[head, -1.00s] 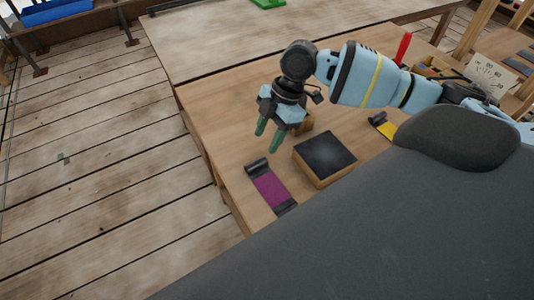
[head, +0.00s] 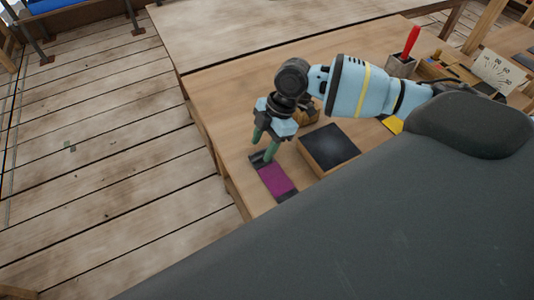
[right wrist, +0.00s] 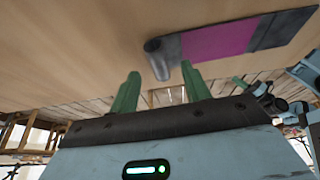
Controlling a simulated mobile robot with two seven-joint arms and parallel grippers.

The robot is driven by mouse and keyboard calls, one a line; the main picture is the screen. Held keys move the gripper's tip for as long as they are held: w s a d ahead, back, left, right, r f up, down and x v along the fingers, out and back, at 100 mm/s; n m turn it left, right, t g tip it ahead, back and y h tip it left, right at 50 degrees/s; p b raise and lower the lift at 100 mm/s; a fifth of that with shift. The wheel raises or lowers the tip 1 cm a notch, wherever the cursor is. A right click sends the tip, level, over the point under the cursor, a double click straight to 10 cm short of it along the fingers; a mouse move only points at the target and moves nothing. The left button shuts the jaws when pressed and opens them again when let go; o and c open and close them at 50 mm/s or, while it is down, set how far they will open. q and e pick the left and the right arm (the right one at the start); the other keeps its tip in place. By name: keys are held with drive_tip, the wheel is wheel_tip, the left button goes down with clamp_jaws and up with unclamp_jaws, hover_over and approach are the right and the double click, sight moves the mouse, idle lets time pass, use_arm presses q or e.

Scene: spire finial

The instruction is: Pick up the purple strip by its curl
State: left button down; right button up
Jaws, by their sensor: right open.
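The purple strip (head: 272,178) lies on the wooden table near its left edge, with dark ends. Its dark curl is at the far end, partly hidden by my gripper in the head view; the curl (right wrist: 158,58) shows clearly in the right wrist view. My right gripper (head: 262,148) is open and just above the curl. In the right wrist view the curl shows between and beyond the two green fingers of my right gripper (right wrist: 158,85), closer to the right finger. I cannot tell whether a finger touches it. My left gripper is not in view.
A wooden block with a black top (head: 329,147) stands right of the strip. A yellow strip (head: 391,124) lies farther right, partly hidden. A holder with a red item (head: 411,43) and a dial card (head: 497,68) stand at the back right.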

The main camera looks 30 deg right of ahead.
drive_tip(key=shift+x, duration=0.8)
clamp_jaws()
drive_tip(key=shift+r, duration=0.15)
wheel_tip(320, 180, up, 10)
